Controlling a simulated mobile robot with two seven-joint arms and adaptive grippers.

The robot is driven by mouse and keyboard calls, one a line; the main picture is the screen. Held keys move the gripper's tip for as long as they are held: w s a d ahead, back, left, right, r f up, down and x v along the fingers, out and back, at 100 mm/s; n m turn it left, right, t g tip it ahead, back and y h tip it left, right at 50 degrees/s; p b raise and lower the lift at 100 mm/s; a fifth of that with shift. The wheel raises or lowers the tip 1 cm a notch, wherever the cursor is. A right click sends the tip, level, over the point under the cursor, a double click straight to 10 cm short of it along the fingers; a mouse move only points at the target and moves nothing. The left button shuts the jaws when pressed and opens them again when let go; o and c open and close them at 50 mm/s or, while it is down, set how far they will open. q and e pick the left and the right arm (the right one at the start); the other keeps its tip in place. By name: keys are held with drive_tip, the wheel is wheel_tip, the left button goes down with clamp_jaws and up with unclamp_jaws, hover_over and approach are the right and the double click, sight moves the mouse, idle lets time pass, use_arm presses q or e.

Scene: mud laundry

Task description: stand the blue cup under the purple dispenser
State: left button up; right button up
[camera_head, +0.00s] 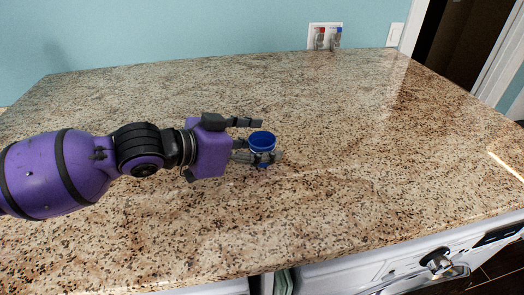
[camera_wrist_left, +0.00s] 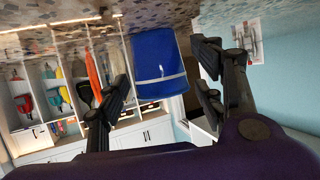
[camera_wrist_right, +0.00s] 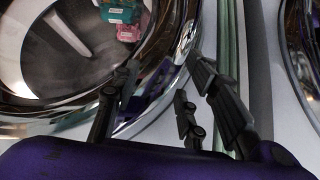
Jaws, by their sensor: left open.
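The blue cup (camera_head: 262,138) stands on the granite counter (camera_head: 330,215). My left gripper (camera_head: 266,142) reaches it from the left, with one finger behind the cup and the others in front, partly covering its lower side. In the left wrist view the cup (camera_wrist_left: 158,65) shows upside down, between the spread fingers (camera_wrist_left: 163,75), with gaps on both sides. My left gripper is open. My right gripper (camera_wrist_right: 163,90) shows only in its wrist view, with its fingers apart and nothing between them. No purple dispenser can be made out in any view.
Wall taps with red and blue handles (camera_head: 328,37) are at the back. The counter around the cup is clear. A white washing machine (camera_head: 400,265) is under the front edge. A round machine door (camera_wrist_right: 90,60) is close to my right gripper.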

use_arm(q)
drive_tip(key=shift+w+d+f, duration=0.25)
drive_tip(key=shift+w+d, duration=0.05)
drive_tip(key=shift+d, duration=0.1)
drive_tip(key=shift+s, duration=0.1)
drive_tip(key=c, duration=1.1)
drive_tip(key=shift+o, duration=0.2)
